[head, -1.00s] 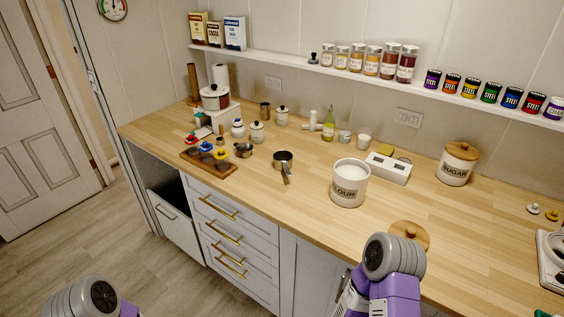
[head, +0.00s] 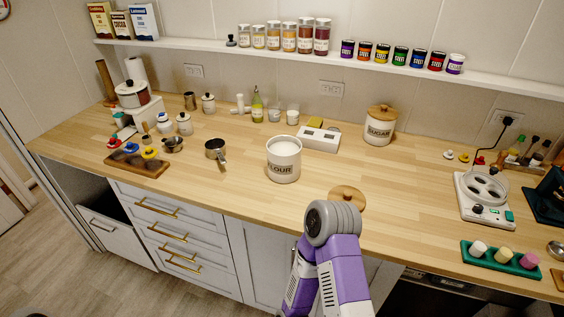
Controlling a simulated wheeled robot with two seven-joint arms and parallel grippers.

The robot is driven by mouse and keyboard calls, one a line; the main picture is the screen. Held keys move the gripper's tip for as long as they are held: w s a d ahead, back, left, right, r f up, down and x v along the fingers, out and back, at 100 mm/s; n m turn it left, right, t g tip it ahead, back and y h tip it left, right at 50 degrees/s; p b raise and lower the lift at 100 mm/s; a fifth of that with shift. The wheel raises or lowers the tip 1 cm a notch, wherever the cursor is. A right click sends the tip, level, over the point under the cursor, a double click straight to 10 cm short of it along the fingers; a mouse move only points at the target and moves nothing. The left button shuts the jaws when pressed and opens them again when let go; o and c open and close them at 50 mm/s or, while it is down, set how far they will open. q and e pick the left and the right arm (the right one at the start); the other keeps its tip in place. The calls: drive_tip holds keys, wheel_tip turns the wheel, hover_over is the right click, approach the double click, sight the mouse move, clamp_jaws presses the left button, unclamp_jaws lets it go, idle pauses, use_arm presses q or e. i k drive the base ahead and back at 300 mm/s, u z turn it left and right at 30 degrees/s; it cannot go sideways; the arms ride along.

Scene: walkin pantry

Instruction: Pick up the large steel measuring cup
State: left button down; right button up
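A steel measuring cup (head: 216,149) stands on the wooden counter, left of the white flour canister (head: 284,160). Its handle points toward the counter's front edge. A smaller steel cup (head: 172,145) stands further left, beside the wooden board with coloured items. No gripper touches the measuring cup in this view. My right arm shows at the bottom middle, in front of the counter, but its gripper is not in view. My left gripper is not in view either.
A round wooden lid (head: 347,197) lies right of the flour canister, partly behind my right arm. A white box (head: 319,138) and a sugar canister (head: 380,126) stand behind. The counter around the measuring cup is clear. A drawer (head: 112,233) at lower left stands open.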

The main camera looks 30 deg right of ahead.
sight(216, 147)
drive_tip(key=z, duration=0.75)
drive_tip(key=k, duration=0.25)
drive_tip(key=u, duration=1.75)
drive_tip(key=i, duration=0.95)
drive_tip(key=z, duration=0.25)
